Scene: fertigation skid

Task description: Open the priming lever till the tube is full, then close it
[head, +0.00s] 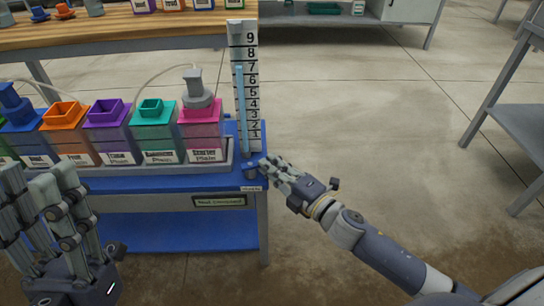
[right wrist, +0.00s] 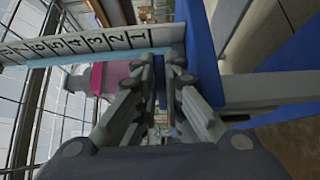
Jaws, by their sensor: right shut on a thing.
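The clear sight tube with its white number scale (head: 247,95) stands upright at the right end of the blue bench. A light blue column (head: 239,100) in it reaches about the 7 mark. The scale also shows sideways in the right wrist view (right wrist: 90,46). My right gripper (head: 266,166) is at the tube's foot, shut on the priming lever, which its fingers mostly hide. A small dark blue fitting (head: 251,173) shows beside the fingertips. The closed fingers show in the right wrist view (right wrist: 168,62). My left gripper (head: 40,180) is empty, its fingers apart, at the lower left.
Several coloured jugs stand in a grey tray (head: 190,168) left of the tube, including the pink one (head: 203,135) and the green one (head: 158,132). A wooden table (head: 130,30) is behind. A grey shelf (head: 520,125) stands at right. The concrete floor between is clear.

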